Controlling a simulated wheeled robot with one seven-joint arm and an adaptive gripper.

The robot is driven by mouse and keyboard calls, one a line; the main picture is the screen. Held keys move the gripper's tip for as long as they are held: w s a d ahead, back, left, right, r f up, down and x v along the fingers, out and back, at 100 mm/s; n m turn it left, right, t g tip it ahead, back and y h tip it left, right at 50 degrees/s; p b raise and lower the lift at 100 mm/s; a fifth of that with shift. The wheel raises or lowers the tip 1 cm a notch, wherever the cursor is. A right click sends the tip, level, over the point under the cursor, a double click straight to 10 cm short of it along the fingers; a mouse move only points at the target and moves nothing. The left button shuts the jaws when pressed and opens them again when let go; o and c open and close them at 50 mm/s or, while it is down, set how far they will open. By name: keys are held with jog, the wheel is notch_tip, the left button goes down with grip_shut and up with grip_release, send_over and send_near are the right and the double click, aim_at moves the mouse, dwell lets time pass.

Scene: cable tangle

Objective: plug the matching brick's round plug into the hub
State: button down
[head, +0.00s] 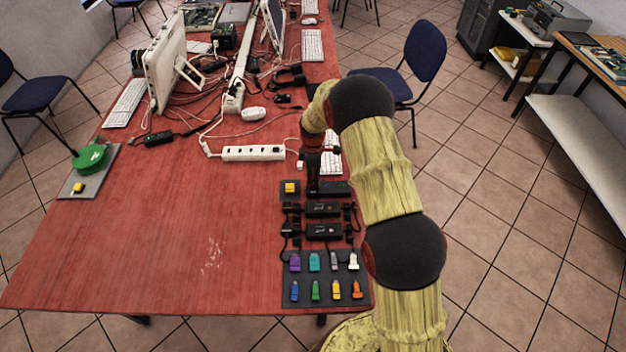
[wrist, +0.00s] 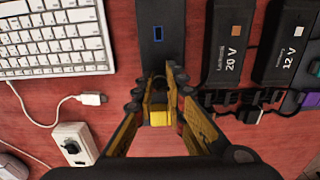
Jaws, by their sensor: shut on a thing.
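My gripper (wrist: 160,82) has its jaws close together in the wrist view, beside the near end of a black brick with a blue rectangle (wrist: 158,33). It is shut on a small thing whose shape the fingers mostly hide. A yellow block (wrist: 160,114) shows between the fingers; I cannot tell whether it is held or lies behind. Two more black bricks lie to the right, marked 20 V (wrist: 228,38) and 12 V (wrist: 293,40). In the head view the bricks (head: 323,209) line the table's right side. A small dark pad with a yellow block (head: 290,187) lies left of my gripper. I cannot tell which thing is the hub.
A dark board (head: 325,279) with several coloured plugs lies at the table's front right. A white power strip (head: 253,153) and loose cables lie behind. A green round thing (head: 90,158) sits on a grey plate at left. The red table's (head: 150,240) front left is clear.

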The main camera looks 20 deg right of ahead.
jog(key=shift+s+f, duration=0.1)
jog(key=c, duration=1.7)
grip_release()
jog(key=shift+c, duration=0.2)
notch_tip(320, 180, up, 12)
